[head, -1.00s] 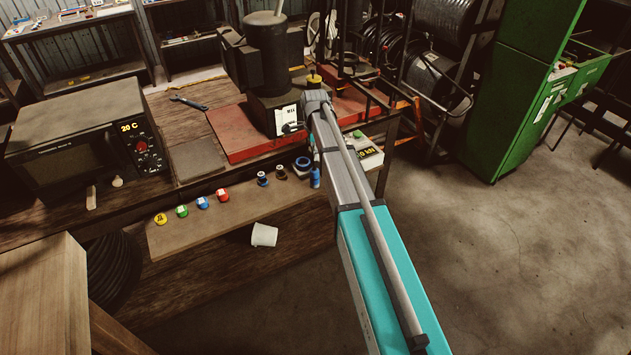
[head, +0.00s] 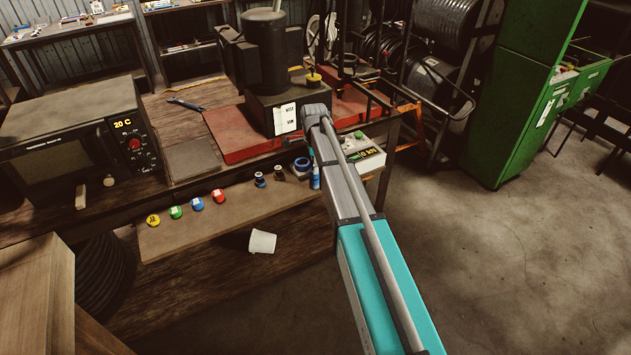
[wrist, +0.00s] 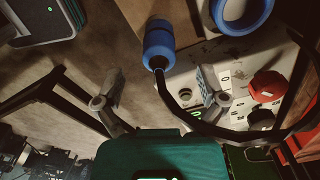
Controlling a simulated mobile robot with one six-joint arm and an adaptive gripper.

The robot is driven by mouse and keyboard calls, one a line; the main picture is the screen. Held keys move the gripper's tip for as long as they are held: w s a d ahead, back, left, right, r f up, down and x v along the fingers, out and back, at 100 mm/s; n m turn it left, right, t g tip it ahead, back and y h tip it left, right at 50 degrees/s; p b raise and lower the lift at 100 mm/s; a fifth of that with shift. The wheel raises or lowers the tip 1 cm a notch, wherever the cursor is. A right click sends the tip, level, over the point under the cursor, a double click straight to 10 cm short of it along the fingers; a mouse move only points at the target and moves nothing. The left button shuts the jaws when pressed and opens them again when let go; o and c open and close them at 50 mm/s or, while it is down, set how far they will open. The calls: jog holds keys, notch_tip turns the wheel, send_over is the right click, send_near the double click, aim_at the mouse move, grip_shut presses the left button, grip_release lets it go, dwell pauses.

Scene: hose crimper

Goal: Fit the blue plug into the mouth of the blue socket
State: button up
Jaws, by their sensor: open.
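A blue ribbed cylindrical piece (wrist: 158,45) with a black cable or hose at its lower end is in the upper middle of the wrist view; it looks like the blue plug. My gripper (wrist: 160,78) is open and empty. Its fingers stand to either side and below the blue piece, not touching it. A blue cylinder (head: 316,178) shows beside my arm in the head view. A blue ring (head: 302,163) lies by it, and a blue ring also shows in the wrist view (wrist: 240,14). I cannot tell which blue thing is the socket. My arm mostly hides my gripper in the head view.
Colored round pieces (head: 197,204) line the bench's front shelf (head: 190,235). A white cup (head: 262,241) lies below. A machine on a red base (head: 232,140) stands behind. A control box with a red knob (wrist: 267,86) is close by my right finger. Floor at right is clear.

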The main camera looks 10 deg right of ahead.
aim_at(314, 177)
jog(key=shift+f, duration=0.1)
dwell(0.3)
jog(key=shift+f+b, duration=2.5)
jog(key=shift+b, duration=0.1)
jog(key=shift+c, duration=0.2)
grip_shut()
